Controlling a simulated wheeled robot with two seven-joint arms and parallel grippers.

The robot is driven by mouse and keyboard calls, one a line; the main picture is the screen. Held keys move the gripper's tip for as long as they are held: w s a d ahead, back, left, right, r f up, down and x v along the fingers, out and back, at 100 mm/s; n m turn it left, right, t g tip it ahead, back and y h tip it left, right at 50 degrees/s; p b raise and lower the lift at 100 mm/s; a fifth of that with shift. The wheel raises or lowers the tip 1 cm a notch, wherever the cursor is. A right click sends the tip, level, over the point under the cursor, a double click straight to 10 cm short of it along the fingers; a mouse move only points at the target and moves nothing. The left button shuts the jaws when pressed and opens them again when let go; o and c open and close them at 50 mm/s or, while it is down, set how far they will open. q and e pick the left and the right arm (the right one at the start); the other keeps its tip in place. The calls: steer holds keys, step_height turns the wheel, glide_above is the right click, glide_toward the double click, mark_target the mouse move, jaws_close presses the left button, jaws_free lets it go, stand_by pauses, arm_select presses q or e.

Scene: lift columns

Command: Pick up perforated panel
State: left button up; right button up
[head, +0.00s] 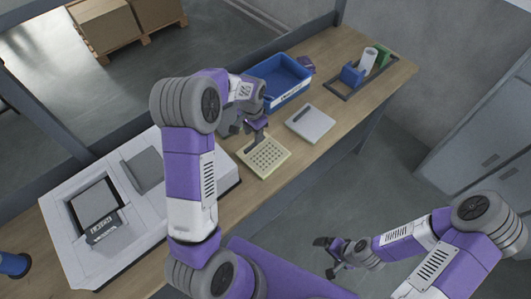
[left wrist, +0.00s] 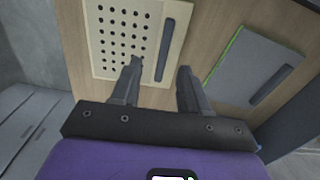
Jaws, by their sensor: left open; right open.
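The perforated panel (head: 265,158) is a flat cream plate with rows of round holes, lying on the wooden table. In the left wrist view the panel (left wrist: 119,54) shows a dark grey bar (left wrist: 165,50) along one side. My left gripper (head: 257,131) is over the panel's far edge in the head view. In the left wrist view its two fingers (left wrist: 154,82) are apart, near the panel's edge by the bar, with nothing between them. I cannot tell whether they touch the panel. My right gripper (head: 330,257) is open and empty, over the floor away from the table.
A light grey plate with a dark bar (head: 310,124) lies right of the panel. A blue bin (head: 286,98) stands behind it. A rack with a white cylinder (head: 368,59) is at the far end. A large white machine (head: 108,225) stands left. Bare wood (head: 336,100) shows beyond the grey plate.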

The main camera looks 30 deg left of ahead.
mark_target(263, 153)
arm_select(q)
steer(key=shift+s+f, duration=0.15)
steer(key=shift+f, duration=0.7)
steer(key=f, duration=0.3)
steer(key=w+f, duration=0.1)
steer(key=shift+w+a+f, duration=0.1)
steer(key=shift+a+f, duration=0.15)
steer(key=shift+f, duration=0.15)
jaws_close()
